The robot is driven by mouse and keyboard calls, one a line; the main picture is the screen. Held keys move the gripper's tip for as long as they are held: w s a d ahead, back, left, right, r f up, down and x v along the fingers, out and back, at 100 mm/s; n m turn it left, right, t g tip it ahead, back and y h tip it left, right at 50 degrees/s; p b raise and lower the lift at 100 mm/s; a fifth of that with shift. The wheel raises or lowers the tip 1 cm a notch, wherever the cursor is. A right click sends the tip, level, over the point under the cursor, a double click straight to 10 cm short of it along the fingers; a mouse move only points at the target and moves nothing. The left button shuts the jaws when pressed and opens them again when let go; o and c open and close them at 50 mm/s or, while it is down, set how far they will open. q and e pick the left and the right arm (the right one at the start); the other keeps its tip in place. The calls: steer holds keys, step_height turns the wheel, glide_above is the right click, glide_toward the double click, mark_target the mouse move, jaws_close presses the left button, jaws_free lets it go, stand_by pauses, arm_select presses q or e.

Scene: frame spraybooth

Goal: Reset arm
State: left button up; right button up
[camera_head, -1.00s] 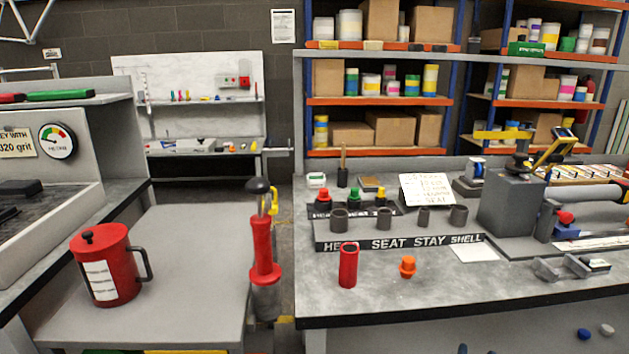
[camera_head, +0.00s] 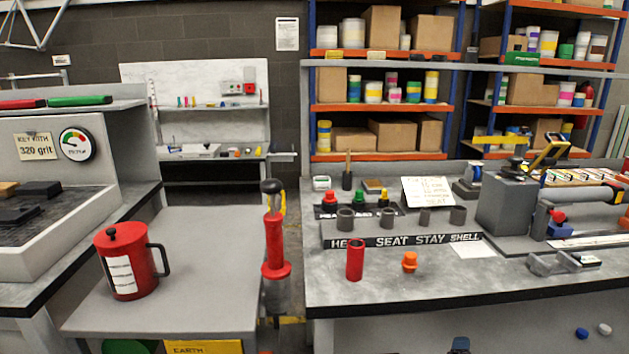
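Neither of my grippers shows in the head view, and no part of either arm can be made out with certainty. On the right workbench (camera_head: 420,290) a red cylinder (camera_head: 355,260) stands upright. An orange plug-like piece (camera_head: 409,262) stands to its right. Behind them is a dark rack (camera_head: 400,241) lettered "SEAT STAY SHELL", with several grey cups on it. On the lower left table (camera_head: 205,270) stands a red lidded can with a black handle (camera_head: 127,265).
A tall red tool with a black knob (camera_head: 275,243) stands in the gap between the left table and the right bench. A grey tray unit (camera_head: 60,240) is at far left. A grey clamp block (camera_head: 503,205) stands on the right bench. Loaded shelves (camera_head: 380,108) line the back.

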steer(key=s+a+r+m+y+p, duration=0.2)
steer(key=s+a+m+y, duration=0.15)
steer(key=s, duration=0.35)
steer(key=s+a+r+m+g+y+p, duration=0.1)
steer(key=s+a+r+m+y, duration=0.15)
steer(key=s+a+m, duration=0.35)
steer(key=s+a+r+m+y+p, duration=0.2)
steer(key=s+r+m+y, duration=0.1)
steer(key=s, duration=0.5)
arm_select(q)
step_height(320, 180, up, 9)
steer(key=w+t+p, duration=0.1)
steer(key=p, duration=0.2)
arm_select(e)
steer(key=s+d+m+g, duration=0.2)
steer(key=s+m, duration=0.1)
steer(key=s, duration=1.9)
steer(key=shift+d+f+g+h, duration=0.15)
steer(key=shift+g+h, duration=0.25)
